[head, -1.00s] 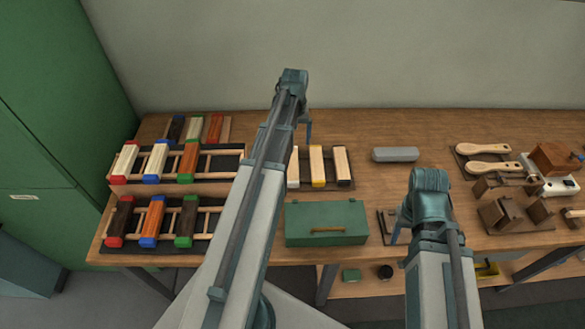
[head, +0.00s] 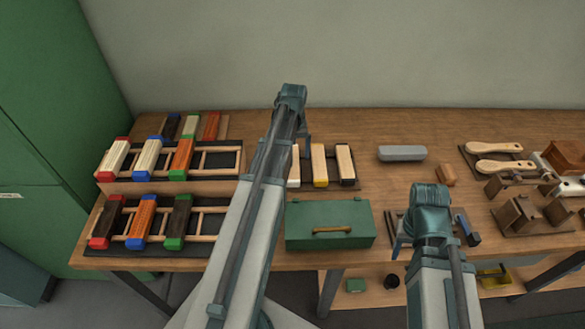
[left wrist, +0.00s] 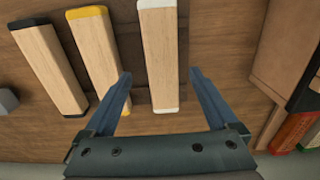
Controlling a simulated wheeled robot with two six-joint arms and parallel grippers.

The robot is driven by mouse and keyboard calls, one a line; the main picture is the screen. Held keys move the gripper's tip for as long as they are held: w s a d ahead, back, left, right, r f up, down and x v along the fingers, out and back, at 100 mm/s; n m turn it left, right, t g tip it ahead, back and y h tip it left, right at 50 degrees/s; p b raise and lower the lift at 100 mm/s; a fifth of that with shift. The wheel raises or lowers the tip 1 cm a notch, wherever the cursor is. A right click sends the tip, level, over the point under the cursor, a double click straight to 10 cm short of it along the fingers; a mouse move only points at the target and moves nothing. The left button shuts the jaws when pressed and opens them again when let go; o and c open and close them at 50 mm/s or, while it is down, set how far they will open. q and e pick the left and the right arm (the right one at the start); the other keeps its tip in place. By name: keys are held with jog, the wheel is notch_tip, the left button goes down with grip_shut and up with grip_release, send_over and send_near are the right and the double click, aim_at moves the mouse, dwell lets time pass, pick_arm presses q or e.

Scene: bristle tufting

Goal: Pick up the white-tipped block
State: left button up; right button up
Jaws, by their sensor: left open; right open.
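The white-tipped block (left wrist: 160,55) is pale wood with white ends. In the left wrist view it lies between the spread fingers of my left gripper (left wrist: 160,75), which is open; no contact shows. In the head view the block (head: 294,168) is the leftmost of three, partly hidden by my left arm. My left gripper (head: 304,130) is mostly hidden behind its own wrist there. A yellow-tipped block (left wrist: 98,50) and a black-tipped block (left wrist: 48,68) lie beside it. My right gripper (head: 398,240) is over the front of the bench, mostly hidden by its wrist.
A green box (head: 330,235) stands in front of the three blocks. Racks with colour-tipped blocks (head: 183,155) fill the left of the bench. A grey bar (head: 402,153) lies to the right. Wooden-handled brushes (head: 495,148) and brown blocks (head: 520,215) crowd the right end.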

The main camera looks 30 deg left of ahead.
aim_at(293, 165)
pick_arm(q)
jog(key=f+b, duration=0.1)
jog(key=f, duration=0.1)
jog(key=f+b, duration=0.1)
jog(key=b, duration=0.1)
jog(key=shift+a+f, duration=0.2)
jog(key=shift+f, duration=0.2)
jog(key=shift+r, duration=0.1)
grip_shut()
